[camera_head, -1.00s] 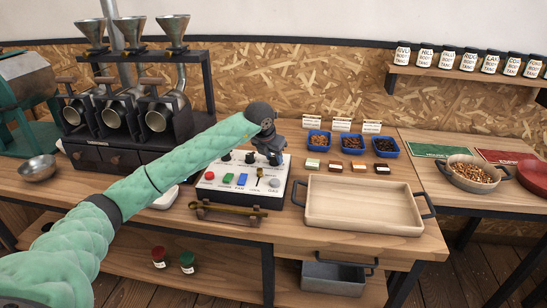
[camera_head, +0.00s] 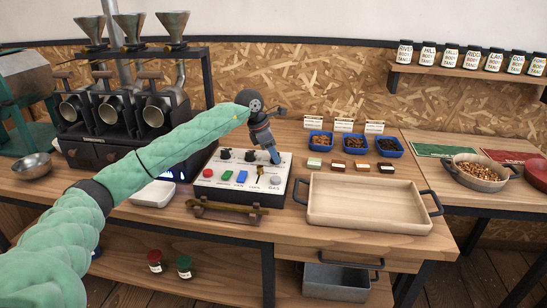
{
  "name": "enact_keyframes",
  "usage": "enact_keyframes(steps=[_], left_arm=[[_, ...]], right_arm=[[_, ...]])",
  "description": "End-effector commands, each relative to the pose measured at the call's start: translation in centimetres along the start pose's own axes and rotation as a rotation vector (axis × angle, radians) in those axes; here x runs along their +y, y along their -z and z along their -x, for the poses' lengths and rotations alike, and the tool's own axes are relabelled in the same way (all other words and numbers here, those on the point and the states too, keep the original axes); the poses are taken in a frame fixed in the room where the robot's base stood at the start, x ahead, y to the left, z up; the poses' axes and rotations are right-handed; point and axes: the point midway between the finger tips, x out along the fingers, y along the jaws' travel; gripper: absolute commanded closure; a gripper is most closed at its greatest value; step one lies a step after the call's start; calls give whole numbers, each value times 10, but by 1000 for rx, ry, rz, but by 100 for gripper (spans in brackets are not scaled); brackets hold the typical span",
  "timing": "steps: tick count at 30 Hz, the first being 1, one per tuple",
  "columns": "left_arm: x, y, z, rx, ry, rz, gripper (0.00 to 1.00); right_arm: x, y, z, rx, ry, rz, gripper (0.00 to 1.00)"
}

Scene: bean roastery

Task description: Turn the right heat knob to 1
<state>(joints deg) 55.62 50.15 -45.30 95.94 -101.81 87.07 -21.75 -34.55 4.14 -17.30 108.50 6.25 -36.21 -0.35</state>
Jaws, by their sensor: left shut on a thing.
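The control panel (camera_head: 212,188) is a white-topped box on the bench, with colored buttons, a small lever and a row of dark knobs at its back. Two dark knobs show, the left one (camera_head: 225,154) and the middle one (camera_head: 251,156). My left gripper (camera_head: 275,159) reaches down to the panel's back right corner, tilted, and is shut on the right heat knob there. Its fingers hide that knob, so its pointer and the number it is set to cannot be read. My right gripper is not in view.
A wooden tray (camera_head: 365,228) stands close right of the panel. Blue bins (camera_head: 353,145) and small sample blocks lie behind it. The three-drum roaster (camera_head: 115,125) stands to the left. A brass scoop (camera_head: 235,207) rests along the panel's front.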

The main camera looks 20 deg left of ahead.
Motion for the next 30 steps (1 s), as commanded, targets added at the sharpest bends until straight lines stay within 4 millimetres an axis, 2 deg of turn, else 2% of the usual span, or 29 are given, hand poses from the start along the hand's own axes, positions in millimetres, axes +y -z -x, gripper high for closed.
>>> enact_keyframes(steps=[7, 15, 29, 30], left_arm=[[2, 0, -1, 0, 50, -124, 90], [2, 0, 0, 0, 76, -186, 90], [2, 0, 0, 0, 80, -195, 90], [2, 0, 0, 0, 80, -195, 60]], right_arm=[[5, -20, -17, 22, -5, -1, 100], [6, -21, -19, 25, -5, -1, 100], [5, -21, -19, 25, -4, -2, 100], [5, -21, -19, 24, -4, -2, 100]])
